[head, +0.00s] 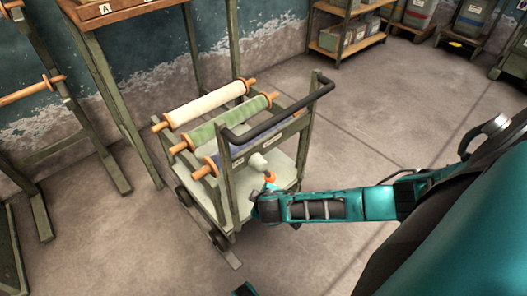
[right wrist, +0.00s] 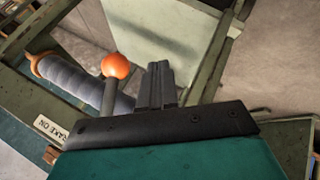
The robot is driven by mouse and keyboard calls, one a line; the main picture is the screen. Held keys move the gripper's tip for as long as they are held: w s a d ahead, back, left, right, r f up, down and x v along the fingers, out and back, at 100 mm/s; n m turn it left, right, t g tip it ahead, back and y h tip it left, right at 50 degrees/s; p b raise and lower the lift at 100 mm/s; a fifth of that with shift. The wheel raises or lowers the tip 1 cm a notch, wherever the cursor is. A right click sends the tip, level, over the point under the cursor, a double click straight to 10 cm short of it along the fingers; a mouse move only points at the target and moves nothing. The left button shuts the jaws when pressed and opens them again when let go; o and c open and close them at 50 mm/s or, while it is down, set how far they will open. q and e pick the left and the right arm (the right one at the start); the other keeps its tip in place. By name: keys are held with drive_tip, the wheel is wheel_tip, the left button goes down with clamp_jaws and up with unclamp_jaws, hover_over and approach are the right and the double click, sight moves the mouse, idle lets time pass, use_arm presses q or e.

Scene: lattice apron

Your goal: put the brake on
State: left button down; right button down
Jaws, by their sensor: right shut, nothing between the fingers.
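The brake lever is a grey rod with an orange ball knob (right wrist: 116,66). In the head view the knob (head: 270,178) shows at the near end of the cart (head: 232,185), low under its black push handle.
The cart carries a white roll (head: 207,103), a green roll (head: 222,124) and a blue roll (right wrist: 75,80). A wooden-topped table (head: 90,14) stands behind left, and shelves with bins (head: 345,30) stand at the back. The floor right of the cart is clear.

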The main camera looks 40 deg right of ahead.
drive_tip(key=p+v, duration=0.4)
drive_tip(key=v, duration=0.6)
drive_tip(key=shift+a+f, duration=0.2)
drive_tip(key=shift+a, duration=0.2)
drive_tip(key=shift+s, duration=0.15)
